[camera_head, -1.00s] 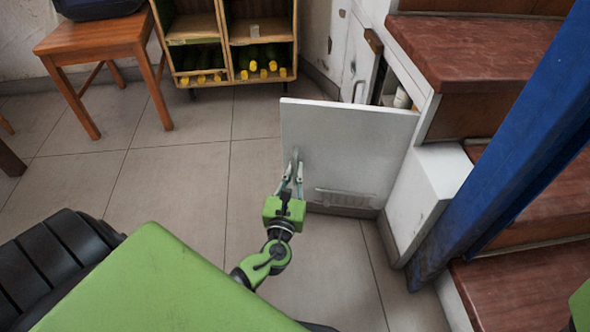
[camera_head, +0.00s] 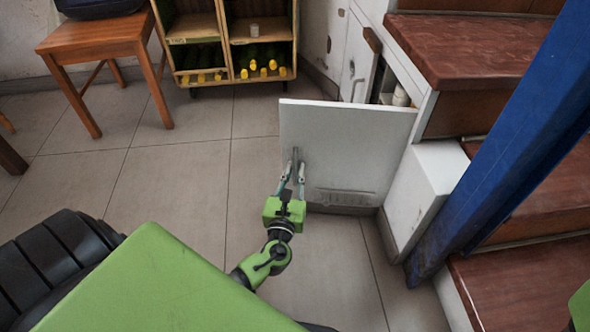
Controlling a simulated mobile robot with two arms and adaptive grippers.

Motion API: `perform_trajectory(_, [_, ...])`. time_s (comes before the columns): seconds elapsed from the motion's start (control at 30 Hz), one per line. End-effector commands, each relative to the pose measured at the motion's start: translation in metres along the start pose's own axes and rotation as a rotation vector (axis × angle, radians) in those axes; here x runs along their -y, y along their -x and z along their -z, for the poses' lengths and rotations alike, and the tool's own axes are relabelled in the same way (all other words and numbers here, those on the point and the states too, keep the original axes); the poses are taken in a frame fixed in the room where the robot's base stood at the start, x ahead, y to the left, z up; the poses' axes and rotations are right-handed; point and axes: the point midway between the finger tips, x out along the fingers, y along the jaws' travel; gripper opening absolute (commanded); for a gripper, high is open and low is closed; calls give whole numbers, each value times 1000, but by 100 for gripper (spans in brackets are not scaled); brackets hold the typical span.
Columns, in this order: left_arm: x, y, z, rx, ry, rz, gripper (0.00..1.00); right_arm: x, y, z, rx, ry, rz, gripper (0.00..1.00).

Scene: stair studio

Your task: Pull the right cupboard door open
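The right cupboard door (camera_head: 345,140) is a white panel standing wide open, swung out from the cupboard under the stairs. It has a vent grille (camera_head: 346,197) low down and a slim upright grey handle (camera_head: 295,157) near its left edge. My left gripper (camera_head: 294,176) is at this handle, its two fingers apart with the handle's lower part between or just beyond them. I cannot tell whether a finger touches it. Part of the cupboard opening shows, with a white container (camera_head: 400,97) inside. My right gripper is not in view.
Another white cupboard door (camera_head: 359,55) with its own handle is behind the open one. Wooden stairs (camera_head: 480,50) and a blue post (camera_head: 500,150) stand at the right. A bottle shelf (camera_head: 235,35) and wooden stool (camera_head: 95,35) are at the back.

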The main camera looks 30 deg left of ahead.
Motion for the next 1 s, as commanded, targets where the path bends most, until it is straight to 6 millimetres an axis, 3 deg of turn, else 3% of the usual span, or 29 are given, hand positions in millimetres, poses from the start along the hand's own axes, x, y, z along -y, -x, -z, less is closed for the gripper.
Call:
perform_trajectory(0.17, [0, 0, -13, 0, 5, -1, 14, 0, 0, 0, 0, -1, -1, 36])
perform_trajectory(0.6, [0, 0, -86, 3, 2, 1, 14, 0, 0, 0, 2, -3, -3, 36])
perform_trajectory(1.0, [0, 0, -100, 0, 0, 2, 14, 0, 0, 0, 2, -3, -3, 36])
